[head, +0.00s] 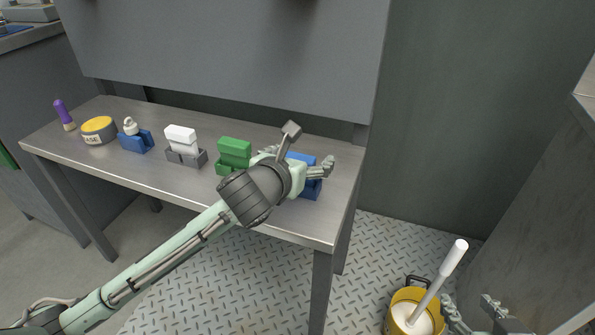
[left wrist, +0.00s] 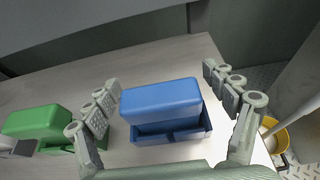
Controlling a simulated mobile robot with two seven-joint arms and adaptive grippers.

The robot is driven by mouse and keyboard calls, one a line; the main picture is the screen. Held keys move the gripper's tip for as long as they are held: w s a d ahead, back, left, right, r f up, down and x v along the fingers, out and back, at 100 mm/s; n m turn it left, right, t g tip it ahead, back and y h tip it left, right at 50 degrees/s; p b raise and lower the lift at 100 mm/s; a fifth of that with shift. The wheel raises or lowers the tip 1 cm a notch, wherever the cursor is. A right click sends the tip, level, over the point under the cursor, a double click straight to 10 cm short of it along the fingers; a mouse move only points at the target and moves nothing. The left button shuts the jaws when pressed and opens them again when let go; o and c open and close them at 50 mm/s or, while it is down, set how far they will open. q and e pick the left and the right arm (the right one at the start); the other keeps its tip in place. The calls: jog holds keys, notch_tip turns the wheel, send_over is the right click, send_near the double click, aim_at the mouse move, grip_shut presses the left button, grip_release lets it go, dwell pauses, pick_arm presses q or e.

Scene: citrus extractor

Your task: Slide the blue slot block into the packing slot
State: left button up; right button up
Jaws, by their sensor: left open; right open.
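The blue slot block (head: 301,158) is near the bench's right end, partly hidden by my left gripper in the head view. In the left wrist view the blue block (left wrist: 160,97) stands above a blue slotted holder (left wrist: 185,133); how deep it sits in it I cannot tell. The holder (head: 313,189) also shows below my gripper in the head view. My left gripper (head: 311,147) is open around the block, one finger on each side, with visible gaps in the left wrist view (left wrist: 160,78). My right gripper (head: 472,311) is open and low at the lower right, partly cut off.
A green block (head: 235,146) in a green holder stands left of the blue one. Further left are a white block (head: 181,133) in a grey holder, another blue holder (head: 136,144), a yellow-topped tin (head: 98,126) and a purple-handled tool (head: 61,110). A yellow bucket (head: 402,313) stands on the floor.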

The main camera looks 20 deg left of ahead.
pick_arm(q)
jog(key=shift+w+f, duration=0.25)
jog(key=shift+w, duration=0.3)
jog(key=c, duration=1.3)
jog(key=shift+c, duration=0.2)
jog(key=shift+r, duration=0.2)
